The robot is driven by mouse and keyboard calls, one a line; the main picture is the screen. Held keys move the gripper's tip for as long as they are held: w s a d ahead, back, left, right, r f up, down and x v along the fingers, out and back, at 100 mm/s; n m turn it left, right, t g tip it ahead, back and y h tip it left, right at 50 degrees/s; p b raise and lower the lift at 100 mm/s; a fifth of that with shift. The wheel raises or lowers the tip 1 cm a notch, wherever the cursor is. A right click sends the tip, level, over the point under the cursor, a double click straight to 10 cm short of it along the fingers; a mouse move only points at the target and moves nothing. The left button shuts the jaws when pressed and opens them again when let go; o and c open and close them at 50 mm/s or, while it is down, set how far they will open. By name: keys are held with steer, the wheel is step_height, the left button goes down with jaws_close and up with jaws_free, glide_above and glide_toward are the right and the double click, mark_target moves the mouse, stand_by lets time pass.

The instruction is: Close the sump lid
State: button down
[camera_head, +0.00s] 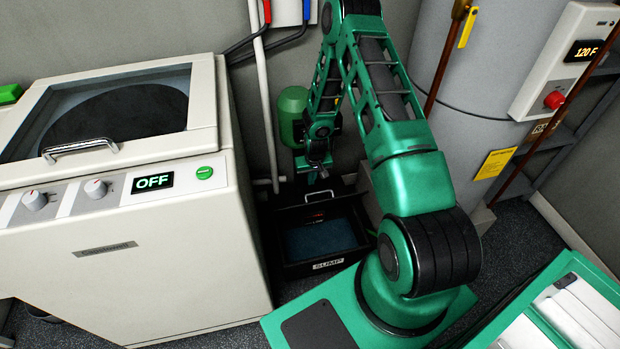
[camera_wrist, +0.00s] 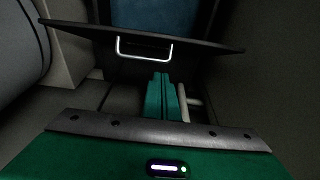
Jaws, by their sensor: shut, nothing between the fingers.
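The sump (camera_head: 328,266) is a dark box on the floor with a "SUMP" label on its front and blue water inside. Its dark lid (camera_head: 292,215) stands raised at the back of the box, so the opening shows. In the wrist view the lid (camera_wrist: 85,38) crosses the top with a bright metal handle (camera_wrist: 147,46), and blue water (camera_wrist: 165,16) shows past it. My gripper (camera_head: 322,174) is just above the lid, at its rear. In the wrist view its green fingers (camera_wrist: 163,76) are shut and empty, close to the handle. Whether they touch the lid is unclear.
A white washing machine (camera_head: 130,240) with an "OFF" display stands close on the left. A grey water heater (camera_head: 480,90) stands on the right. Pipes (camera_head: 262,90) and a green cylinder (camera_head: 291,112) are at the wall behind the sump.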

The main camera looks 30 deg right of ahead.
glide_above(313, 194)
steer(key=a, duration=0.2)
steer(key=s+x, duration=0.1)
steer(key=x, duration=0.3)
steer(key=s+f, duration=0.2)
steer(key=shift+s+a+f, duration=0.2)
steer(key=shift+s+a, duration=0.05)
steer(key=shift+s+a+f, duration=0.15)
steer(key=shift+s+f, duration=0.1)
steer(key=shift+s, duration=0.2)
